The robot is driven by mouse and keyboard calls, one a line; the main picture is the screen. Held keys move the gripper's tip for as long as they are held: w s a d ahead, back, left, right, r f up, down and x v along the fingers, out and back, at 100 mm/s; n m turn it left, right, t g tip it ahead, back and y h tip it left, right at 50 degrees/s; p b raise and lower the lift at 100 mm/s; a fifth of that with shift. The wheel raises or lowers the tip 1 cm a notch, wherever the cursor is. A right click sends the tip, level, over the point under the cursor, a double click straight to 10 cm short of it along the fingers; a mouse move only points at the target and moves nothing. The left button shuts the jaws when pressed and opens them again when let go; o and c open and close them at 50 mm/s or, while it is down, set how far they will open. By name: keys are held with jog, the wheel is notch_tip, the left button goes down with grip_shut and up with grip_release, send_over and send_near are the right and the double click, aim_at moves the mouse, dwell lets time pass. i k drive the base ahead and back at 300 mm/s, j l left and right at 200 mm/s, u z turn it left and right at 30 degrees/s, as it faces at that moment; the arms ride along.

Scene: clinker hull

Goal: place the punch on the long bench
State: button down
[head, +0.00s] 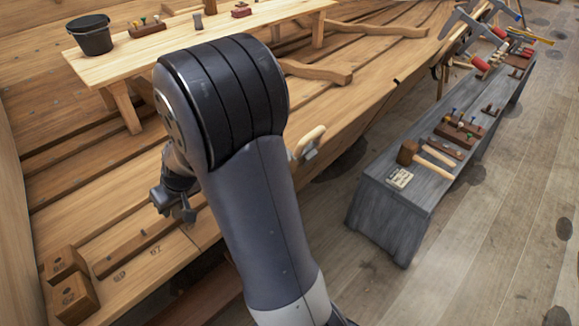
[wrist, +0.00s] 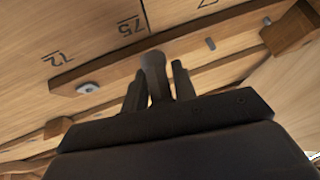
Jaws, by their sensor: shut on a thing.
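My gripper (head: 176,207) is low over the planked hull in the head view, left of my forearm. In the wrist view my gripper (wrist: 157,80) is shut on a grey round-headed rod, which I take as the punch (wrist: 153,68). Its lower part is hidden by the fingers. Two benches show in the head view. A long grey bench (head: 385,212) stands at right with tools along its top. A pale wooden bench (head: 265,24) stands at the back left. I cannot tell from the pictures which one is the long bench.
A wooden strip (head: 135,247) with metal pegs lies beneath my gripper. Wooden blocks (head: 72,297) sit at lower left. The grey bench holds a mallet (head: 408,151), a card (head: 399,178) and peg blocks.

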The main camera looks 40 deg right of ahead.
aim_at(428, 198)
jog(key=k+l+z, duration=0.15)
jog(key=k, duration=0.95)
jog(key=k+z, duration=0.1)
jog(key=z, duration=1.35)
jog(key=i+z, duration=0.15)
jog(key=z, duration=0.3)
jog(key=i+z, duration=0.15)
jog(key=z, duration=0.3)
jog(key=i+j+z, duration=0.1)
jog(key=z, duration=0.35)
jog(key=i+j, duration=0.45)
jog(key=j, duration=0.15)
jog(key=i+j, duration=0.5)
jog(key=j, duration=0.1)
